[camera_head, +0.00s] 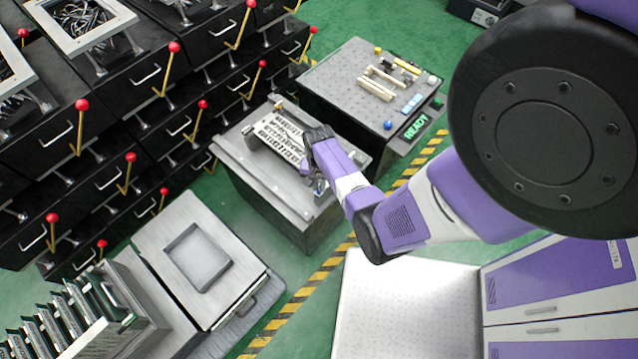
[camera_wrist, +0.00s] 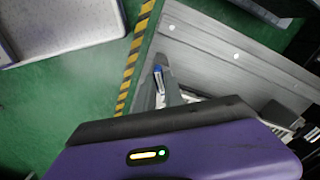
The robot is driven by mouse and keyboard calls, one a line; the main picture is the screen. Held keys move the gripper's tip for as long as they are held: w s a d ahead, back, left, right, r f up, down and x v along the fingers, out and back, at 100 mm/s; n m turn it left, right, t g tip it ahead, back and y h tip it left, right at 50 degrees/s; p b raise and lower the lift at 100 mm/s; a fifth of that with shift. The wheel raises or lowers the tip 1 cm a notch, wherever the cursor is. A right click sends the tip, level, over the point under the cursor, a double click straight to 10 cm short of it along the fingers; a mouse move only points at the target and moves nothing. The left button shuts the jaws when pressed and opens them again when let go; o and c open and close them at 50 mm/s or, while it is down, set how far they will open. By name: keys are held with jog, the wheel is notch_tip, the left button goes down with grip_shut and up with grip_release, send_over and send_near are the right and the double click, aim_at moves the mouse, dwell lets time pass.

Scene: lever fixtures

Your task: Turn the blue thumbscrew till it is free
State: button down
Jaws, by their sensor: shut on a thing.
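My gripper (camera_head: 306,165) is low over the grey-topped bench (camera_head: 235,150), at the right end of a pale slotted plate (camera_head: 279,138). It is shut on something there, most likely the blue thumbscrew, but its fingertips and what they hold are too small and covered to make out. A small blue and white part on a grey upright (camera_wrist: 158,80) stands near the bench edge in the wrist view; I cannot tell whether it belongs to the thumbscrew. My dark and purple wrist housing fills the lower part of that view.
A second bench (camera_head: 345,75) behind has small parts, a blue knob (camera_head: 388,125) and a lit READY sign (camera_head: 415,127). Black drawers with red-knobbed levers (camera_head: 160,80) stand at left. A framed tray (camera_head: 198,258) is at front left. Green floor with a striped line lies at right.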

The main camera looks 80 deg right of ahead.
aim_at(319, 186)
jog(key=n, duration=0.5)
jog(key=shift+n, duration=0.3)
jog(key=n, duration=0.5)
jog(key=shift+n, duration=0.4)
jog(key=c, duration=1.4)
grip_release()
jog(key=shift+c, duration=0.2)
jog(key=shift+r+p, duration=0.6)
jog(key=shift+r, duration=3.35)
